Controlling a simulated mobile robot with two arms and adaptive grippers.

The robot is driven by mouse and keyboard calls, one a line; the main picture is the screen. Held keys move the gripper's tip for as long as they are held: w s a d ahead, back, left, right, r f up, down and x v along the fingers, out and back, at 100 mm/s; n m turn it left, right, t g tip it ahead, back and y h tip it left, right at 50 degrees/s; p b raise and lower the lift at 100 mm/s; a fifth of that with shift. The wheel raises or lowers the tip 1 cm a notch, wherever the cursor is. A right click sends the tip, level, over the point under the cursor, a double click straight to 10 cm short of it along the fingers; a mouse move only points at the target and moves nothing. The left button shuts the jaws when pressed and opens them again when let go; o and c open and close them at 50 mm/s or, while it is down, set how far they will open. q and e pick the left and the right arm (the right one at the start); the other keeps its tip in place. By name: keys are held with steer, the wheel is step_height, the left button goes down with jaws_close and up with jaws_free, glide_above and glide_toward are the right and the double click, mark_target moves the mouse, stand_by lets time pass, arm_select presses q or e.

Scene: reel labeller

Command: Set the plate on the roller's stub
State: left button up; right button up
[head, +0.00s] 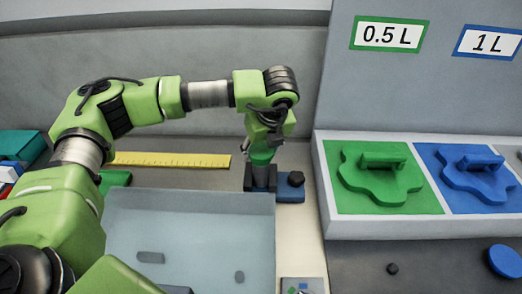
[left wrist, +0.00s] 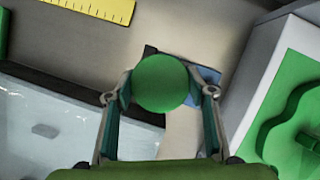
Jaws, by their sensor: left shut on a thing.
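My left gripper (head: 264,150) points down and is shut on a round green piece (head: 262,157). In the left wrist view this piece (left wrist: 161,83) is a green disc between the two fingers (left wrist: 161,100). Below it in the head view is a grey cylinder (head: 262,176) in a dark block; I cannot tell whether they are joined. A green wavy-edged plate (head: 365,187) with a raised handle lies on the green square under the 0.5 L sign. A similar blue plate (head: 470,180) lies under the 1 L sign. I cannot clearly make out the roller's stub. My right gripper is not in view.
A pale tray (head: 190,225) with small grey pieces lies left of the gripper. A yellow ruler (head: 170,159) lies behind it. A blue block with a dark knob (head: 296,180) stands beside the dark block. A blue disc (head: 507,261) is at the lower right.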

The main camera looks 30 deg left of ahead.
arm_select(q)
steer(key=shift+f, duration=0.2)
steer(key=o, duration=1.1)
steer(key=shift+r, duration=0.1)
